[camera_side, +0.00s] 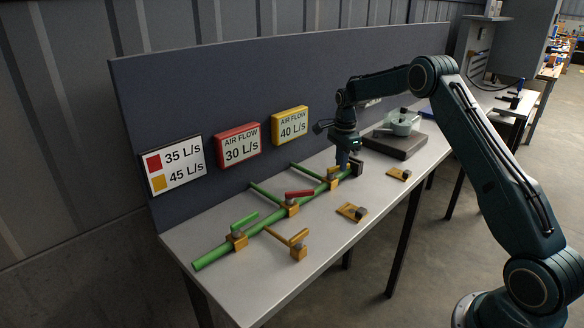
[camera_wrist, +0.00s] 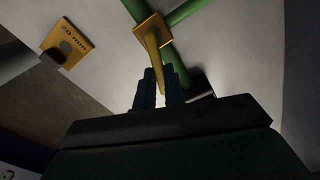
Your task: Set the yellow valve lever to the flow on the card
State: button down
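The white card (camera_side: 175,166) on the back panel reads 35 L/s beside red and 45 L/s beside yellow. The yellow-framed air flow display (camera_side: 290,125) reads 40 L/s. The yellow valve lever (camera_wrist: 153,45) is on the far end of the green pipe (camera_side: 225,250); in the side view my gripper partly hides it. My gripper (camera_side: 343,163) points down at this lever. In the wrist view its fingers (camera_wrist: 159,88) are close together, one on each side of the lever's end. I cannot tell whether they press on it.
The red-framed display (camera_side: 238,147) reads 30 L/s. A red lever (camera_side: 299,194) and a green lever (camera_side: 245,219) sit along the pipe. A dark slab (camera_side: 395,144) holds a glassy vessel (camera_side: 402,122).

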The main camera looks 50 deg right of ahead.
jog(key=shift+w+n, duration=0.25)
jog(key=shift+n, duration=0.55)
jog(key=c, duration=1.5)
grip_release()
jog(key=shift+r, duration=0.15)
jog(key=shift+r, duration=6.85)
